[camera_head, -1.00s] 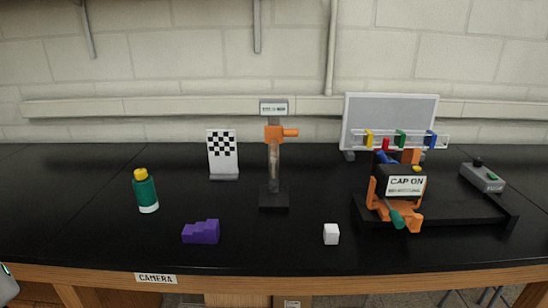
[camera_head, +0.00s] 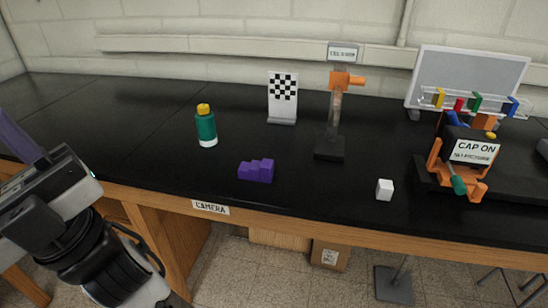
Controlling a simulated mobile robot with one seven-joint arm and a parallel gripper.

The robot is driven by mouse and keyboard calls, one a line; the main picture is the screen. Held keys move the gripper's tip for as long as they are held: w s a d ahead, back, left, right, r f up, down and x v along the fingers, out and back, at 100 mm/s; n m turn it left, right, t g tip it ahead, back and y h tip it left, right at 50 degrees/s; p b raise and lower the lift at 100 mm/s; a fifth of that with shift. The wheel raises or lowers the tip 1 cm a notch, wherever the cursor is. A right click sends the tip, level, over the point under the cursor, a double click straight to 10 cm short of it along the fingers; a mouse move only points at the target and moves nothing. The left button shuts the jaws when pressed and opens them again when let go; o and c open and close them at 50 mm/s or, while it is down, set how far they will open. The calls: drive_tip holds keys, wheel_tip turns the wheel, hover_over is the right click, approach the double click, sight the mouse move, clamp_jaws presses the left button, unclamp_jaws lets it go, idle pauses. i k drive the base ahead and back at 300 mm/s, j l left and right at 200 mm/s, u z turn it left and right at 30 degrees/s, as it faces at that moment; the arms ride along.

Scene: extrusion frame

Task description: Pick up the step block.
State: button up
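The step block (camera_head: 257,171) is purple with a stepped top that rises to the right. It sits on the black bench top near the front edge, behind and right of the "CAMERA" label. My gripper (camera_head: 20,138) is partly in view at the left edge, in front of the bench and well left of the block, not touching it. Its fingertips are cut off or unclear, so I cannot tell whether it is open or shut.
A green bottle with yellow cap (camera_head: 205,126) stands behind the block to the left. A checkered board (camera_head: 283,98), an orange-clamped stand (camera_head: 330,148), a white cube (camera_head: 384,190) and a "CAP ON" fixture (camera_head: 474,151) stand rightward. Bench around the block is clear.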

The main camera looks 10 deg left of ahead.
sight(263, 171)
drive_tip(key=i+l+u, duration=0.35)
drive_tip(key=l, duration=0.25)
drive_tip(key=i+l+u, duration=0.15)
drive_tip(key=l, duration=0.2)
drive_tip(key=i+l+u, duration=0.15)
drive_tip(key=l, duration=0.15)
